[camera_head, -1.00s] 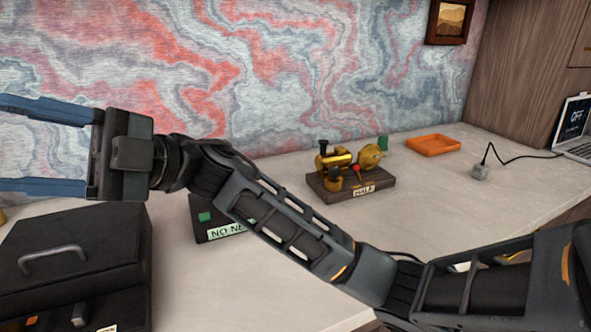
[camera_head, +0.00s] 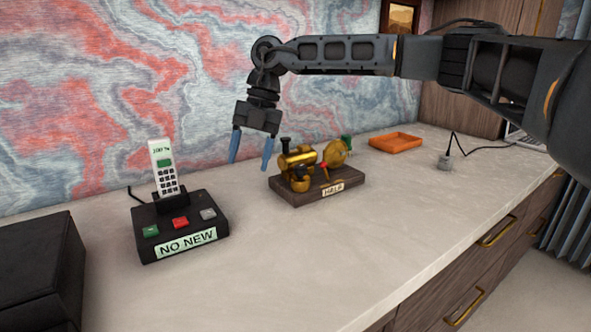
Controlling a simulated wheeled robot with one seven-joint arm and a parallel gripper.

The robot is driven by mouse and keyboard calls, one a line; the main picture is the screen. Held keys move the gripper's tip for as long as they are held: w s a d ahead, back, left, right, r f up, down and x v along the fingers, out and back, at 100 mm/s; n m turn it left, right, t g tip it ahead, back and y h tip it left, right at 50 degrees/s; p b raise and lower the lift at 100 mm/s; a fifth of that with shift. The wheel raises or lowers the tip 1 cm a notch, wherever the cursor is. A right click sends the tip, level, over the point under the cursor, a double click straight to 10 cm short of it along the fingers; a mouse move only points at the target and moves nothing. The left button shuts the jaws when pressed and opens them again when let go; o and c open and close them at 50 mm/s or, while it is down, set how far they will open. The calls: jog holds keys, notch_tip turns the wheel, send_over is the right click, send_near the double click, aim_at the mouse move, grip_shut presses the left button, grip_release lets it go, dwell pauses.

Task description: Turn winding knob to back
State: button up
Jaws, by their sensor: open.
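A brass mechanism (camera_head: 299,160) sits on a dark wooden base (camera_head: 300,197) in the middle of the desk. A small label (camera_head: 333,189) on the base's front seems to read "HALF". The mechanism has a black-topped post (camera_head: 285,143) at its left, a round brass piece (camera_head: 336,153) at its right, and small red and green parts. I cannot tell which part is the winding knob or which way it is turned. My gripper (camera_head: 250,164) points down with its blue fingers apart and empty. In the picture it is just left of the mechanism, and contact is not visible.
A cordless phone (camera_head: 164,170) stands in a black base (camera_head: 167,238) reading "NO NEW" at the left. A black case (camera_head: 35,262) is at the left front. An orange tray (camera_head: 396,142) and a grey plug (camera_head: 444,162) are to the right. The front desktop is clear.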

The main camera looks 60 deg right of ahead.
aim_at(300, 167)
jog(key=s+d+m+h, duration=0.1)
jog(key=s+d, duration=0.1)
jog(key=d, duration=0.2)
jog(key=s+d+r+m+g+h, duration=0.1)
jog(key=s+d, duration=0.1)
jog(key=d, duration=0.2)
jog(key=s+d+r+h+b, duration=0.1)
jog(key=s+d, duration=0.1)
jog(key=d, duration=0.3)
jog(key=shift+s+m, duration=0.1)
jog(key=shift+m, duration=0.3)
notch_tip(300, 167, down, 8)
jog(key=shift+a+r+b, duration=0.15)
jog(key=shift+r+b, duration=0.1)
jog(key=shift+b, duration=0.35)
jog(key=shift+c, duration=0.2)
jog(key=c, duration=1)
